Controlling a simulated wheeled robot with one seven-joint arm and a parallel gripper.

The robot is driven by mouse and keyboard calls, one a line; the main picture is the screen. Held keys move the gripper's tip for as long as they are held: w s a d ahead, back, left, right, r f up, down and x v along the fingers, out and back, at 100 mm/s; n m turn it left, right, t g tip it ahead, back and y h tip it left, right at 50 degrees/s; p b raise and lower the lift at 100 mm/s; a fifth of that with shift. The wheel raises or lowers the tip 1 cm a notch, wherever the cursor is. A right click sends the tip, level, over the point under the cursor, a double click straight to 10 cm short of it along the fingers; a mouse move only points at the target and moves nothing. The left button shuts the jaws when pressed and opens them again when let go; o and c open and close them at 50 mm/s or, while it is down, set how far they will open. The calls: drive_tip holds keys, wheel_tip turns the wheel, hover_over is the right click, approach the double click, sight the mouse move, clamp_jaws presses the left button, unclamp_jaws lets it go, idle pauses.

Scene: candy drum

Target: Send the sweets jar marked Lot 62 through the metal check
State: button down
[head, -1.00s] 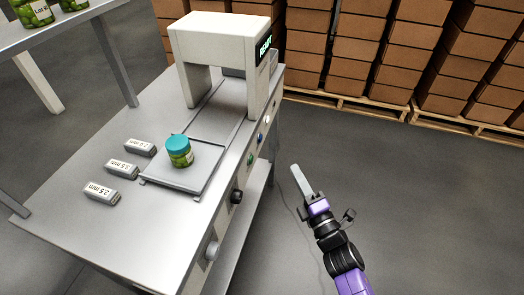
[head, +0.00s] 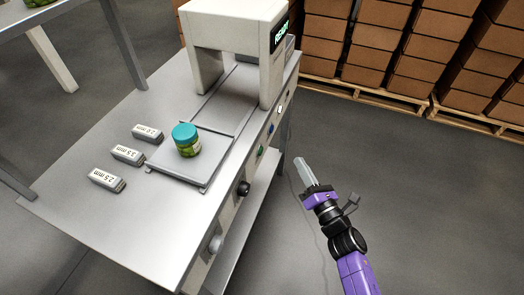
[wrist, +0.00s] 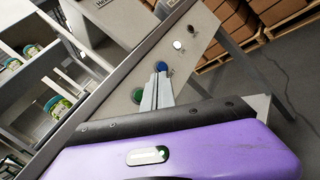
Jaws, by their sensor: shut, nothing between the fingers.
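A green sweets jar with a teal lid (head: 187,140) stands upright on the square infeed plate (head: 206,172) in front of the metal check arch (head: 207,66). Its label is too small to read. The arch's display (head: 280,37) appears to read READY. My gripper (head: 302,163) is shut and empty, off the right side of the table, apart from the jar. In the wrist view, my fingers (wrist: 157,92) point toward the front panel, near the blue button (wrist: 162,66) and green button (wrist: 137,95). I cannot tell whether they touch.
Three grey test blocks, one of them (head: 128,154), lie left of the plate. A black knob (head: 243,188) sticks out of the panel. More jars (wrist: 60,105) stand on a shelf in the wrist view. Stacked cartons (head: 390,45) stand behind. The floor at right is clear.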

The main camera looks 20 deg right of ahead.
sight(261, 151)
drive_tip(key=w+a+b, duration=0.4)
drive_tip(key=w+a, duration=0.1)
drive_tip(key=a, duration=0.2)
drive_tip(key=shift+b, duration=0.35)
idle(1.9)
drive_tip(key=shift+w+a+b, duration=0.25)
drive_tip(key=shift+b, duration=0.2)
